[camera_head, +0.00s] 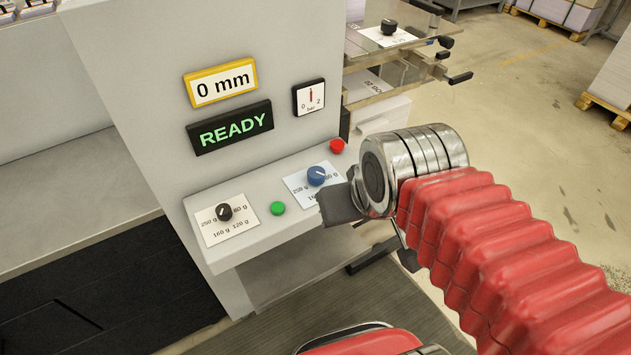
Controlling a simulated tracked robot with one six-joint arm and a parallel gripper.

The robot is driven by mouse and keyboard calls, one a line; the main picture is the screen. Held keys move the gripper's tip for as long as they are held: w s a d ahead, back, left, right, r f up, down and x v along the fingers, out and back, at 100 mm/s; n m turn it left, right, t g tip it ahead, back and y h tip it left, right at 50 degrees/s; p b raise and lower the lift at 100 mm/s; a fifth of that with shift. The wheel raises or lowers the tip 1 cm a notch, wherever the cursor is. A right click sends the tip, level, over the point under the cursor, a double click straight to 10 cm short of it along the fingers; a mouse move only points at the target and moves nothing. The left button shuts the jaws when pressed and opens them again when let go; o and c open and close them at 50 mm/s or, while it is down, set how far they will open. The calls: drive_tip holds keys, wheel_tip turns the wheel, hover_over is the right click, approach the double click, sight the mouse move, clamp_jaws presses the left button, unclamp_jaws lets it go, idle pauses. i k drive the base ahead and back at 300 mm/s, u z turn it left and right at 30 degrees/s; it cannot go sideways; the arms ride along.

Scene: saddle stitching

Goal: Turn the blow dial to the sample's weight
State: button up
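A blue dial (317,175) with a white pointer mark sits on a white card (299,189) with gram markings. The card shows 250 g, 80 g and a partly hidden 160 g. A black dial (224,212) with a white mark sits on a similar card (211,231) reading 250, 80, 160 and 120 g. No lettering shows which one is the blow dial. My gripper (338,206) is just right of and below the blue dial, covering the card's lower right corner. Its fingers appear as one dark shape, so its opening is unclear. I cannot make out a weight sample.
A green button (278,208) lies between the dials and a red button (337,146) behind the blue one. The panel above has a 0 mm display (221,83), a READY display (230,128) and a bar gauge (309,97). Another black knob (389,26) stands farther back.

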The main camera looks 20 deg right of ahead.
sight(316, 175)
drive_tip(key=k, duration=1.35)
drive_tip(key=u, duration=0.55)
drive_tip(key=i, duration=1.8)
drive_tip(key=z, duration=0.1)
